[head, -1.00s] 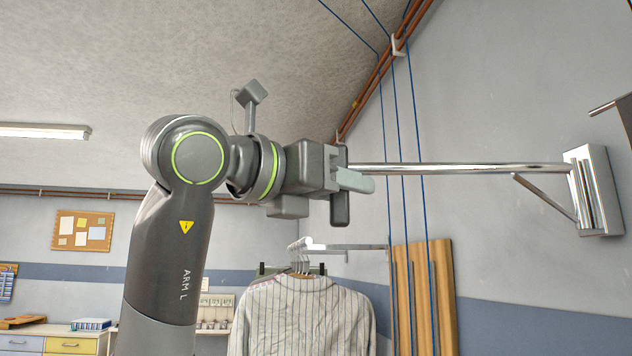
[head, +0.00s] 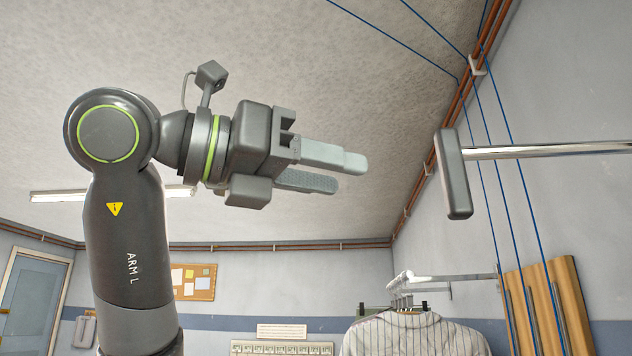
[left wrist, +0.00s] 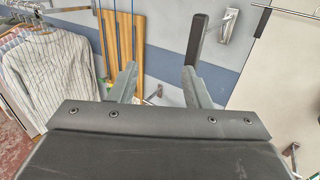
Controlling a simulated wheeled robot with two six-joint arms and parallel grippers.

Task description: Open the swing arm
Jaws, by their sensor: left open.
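The swing arm is a chrome bar (head: 550,150) with a dark grey upright grip (head: 454,175) at its free end. In the head view the bar runs from the right edge toward the middle, and its wall end is out of frame. My left gripper (head: 350,175) is open and empty, to the left of the grip and apart from it, its fingers pointing right. In the left wrist view, the grip (left wrist: 197,40) shows beyond the fingers (left wrist: 159,68), near the right finger, with the chrome wall bracket (left wrist: 228,25) beside it. My right gripper is not in view.
A striped shirt (head: 415,335) hangs from a chrome wall rail (head: 440,278) below the bar. Blue lines (head: 510,185) and wooden boards (head: 550,305) stand along the right wall. Open air lies between my left gripper and the grip.

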